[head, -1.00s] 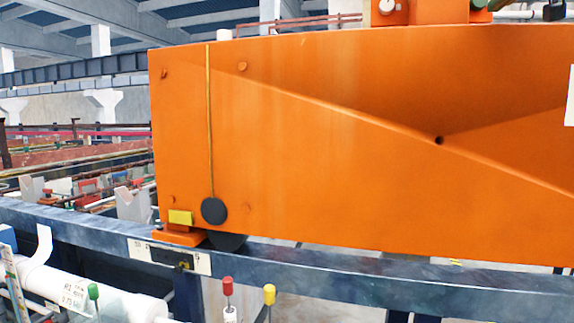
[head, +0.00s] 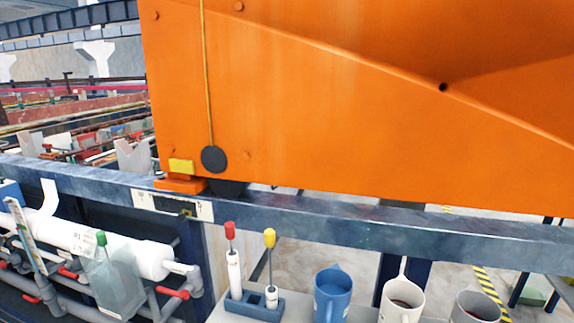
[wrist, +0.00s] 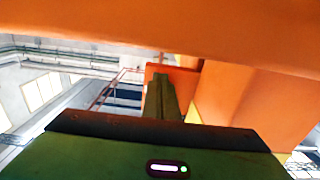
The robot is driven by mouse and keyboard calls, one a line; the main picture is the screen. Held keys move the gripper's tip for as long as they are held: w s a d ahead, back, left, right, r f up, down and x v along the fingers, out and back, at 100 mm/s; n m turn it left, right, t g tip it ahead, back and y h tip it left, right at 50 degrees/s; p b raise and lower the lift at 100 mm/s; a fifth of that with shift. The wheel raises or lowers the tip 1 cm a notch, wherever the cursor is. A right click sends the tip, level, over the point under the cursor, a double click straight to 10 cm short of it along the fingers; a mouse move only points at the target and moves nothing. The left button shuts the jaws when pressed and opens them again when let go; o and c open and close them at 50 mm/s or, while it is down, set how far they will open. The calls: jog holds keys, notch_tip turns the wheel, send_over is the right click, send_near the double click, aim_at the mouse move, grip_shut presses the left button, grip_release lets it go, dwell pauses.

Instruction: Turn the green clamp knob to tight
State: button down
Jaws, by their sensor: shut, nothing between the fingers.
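I cannot make out a green clamp knob for certain in either current view. My gripper is not in the head view.
A large orange beam (head: 330,110) fills the upper head view above a blue rail (head: 330,219). White and grey pipes (head: 90,243) run at lower left. A small rack (head: 255,307) holds red- and yellow-topped sticks. A blue mug (head: 332,296) and other cups stand beside it.

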jog(key=shift+w+a, duration=0.15)
jog(key=shift+a, duration=0.3)
jog(key=shift+w+a, duration=0.1)
jog(key=shift+a, duration=0.5)
jog(key=shift+w+a+r, duration=0.1)
jog(key=shift+w+a, duration=0.05)
jog(key=shift+a, duration=0.1)
dwell(0.6)
jog(key=shift+a, duration=0.1)
jog(key=shift+a+f, duration=0.1)
jog(key=shift+f, duration=0.3)
jog(key=shift+v, duration=3)
